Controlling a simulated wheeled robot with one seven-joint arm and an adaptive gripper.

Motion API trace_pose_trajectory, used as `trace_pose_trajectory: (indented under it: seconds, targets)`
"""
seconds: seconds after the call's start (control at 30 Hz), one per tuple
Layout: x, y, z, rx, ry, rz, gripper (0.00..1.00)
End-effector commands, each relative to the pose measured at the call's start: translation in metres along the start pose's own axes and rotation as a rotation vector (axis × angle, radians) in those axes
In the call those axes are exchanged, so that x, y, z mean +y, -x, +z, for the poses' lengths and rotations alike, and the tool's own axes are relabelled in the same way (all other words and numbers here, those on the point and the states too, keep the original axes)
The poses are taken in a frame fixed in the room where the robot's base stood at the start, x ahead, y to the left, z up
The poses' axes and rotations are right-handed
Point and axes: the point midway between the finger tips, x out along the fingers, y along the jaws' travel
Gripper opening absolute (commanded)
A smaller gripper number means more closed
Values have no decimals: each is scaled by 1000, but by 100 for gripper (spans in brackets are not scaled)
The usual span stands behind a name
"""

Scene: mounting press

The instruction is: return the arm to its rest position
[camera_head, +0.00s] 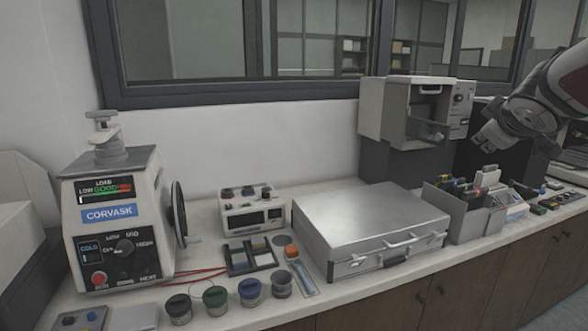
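My arm reaches in from the upper right edge, and my gripper (488,136) hangs at its end, above the counter and in front of the dark space right of the small open cabinet. The gripper points down and left and looks clear of everything on the counter. Its fingers are small and dark here, so I cannot tell whether they are open or shut. I see no object in it. The mounting press (112,222), labelled CORVASK, stands at the far left with a round wheel on its side.
A grey bin of coloured items (470,222) stands below my gripper. The silver case (368,222) lies closed mid-counter. The open-fronted cabinet (385,110) is left of my gripper. Several lidded jars (250,292) and a small instrument (252,215) stand near the press.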

Motion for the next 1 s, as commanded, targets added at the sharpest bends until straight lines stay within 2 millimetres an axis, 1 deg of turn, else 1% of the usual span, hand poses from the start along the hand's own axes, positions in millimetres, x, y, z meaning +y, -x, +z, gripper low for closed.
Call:
trace_pose_trajectory:
  seconds: [0.03, 0.07, 0.1, 0.17, 0.2, 0.27, 0.3, 0.37, 0.4, 0.5, 0.6, 0.7, 0.8, 1.0]
  targets:
    - [-11, 27, 7, -35, -70, -19, 28]
    - [-19, 41, 13, -61, -112, -34, 28]
    - [-31, 59, 22, -97, -165, -58, 28]
    - [-53, 87, 35, -153, -238, -103, 28]
    - [-70, 106, 44, -190, -282, -138, 28]
    - [-96, 136, 58, -246, -343, -195, 28]
    - [-114, 154, 68, -282, -379, -235, 28]
    - [-142, 183, 81, -335, -423, -299, 28]
    - [-160, 201, 89, -370, -450, -341, 28]
    - [-201, 242, 108, -445, -499, -443, 28]
    - [-233, 275, 123, -505, -527, -527, 28]
    - [-254, 297, 132, -545, -543, -585, 28]
    - [-264, 308, 137, -566, -550, -616, 28]
    - [-266, 310, 138, -570, -551, -621, 28]
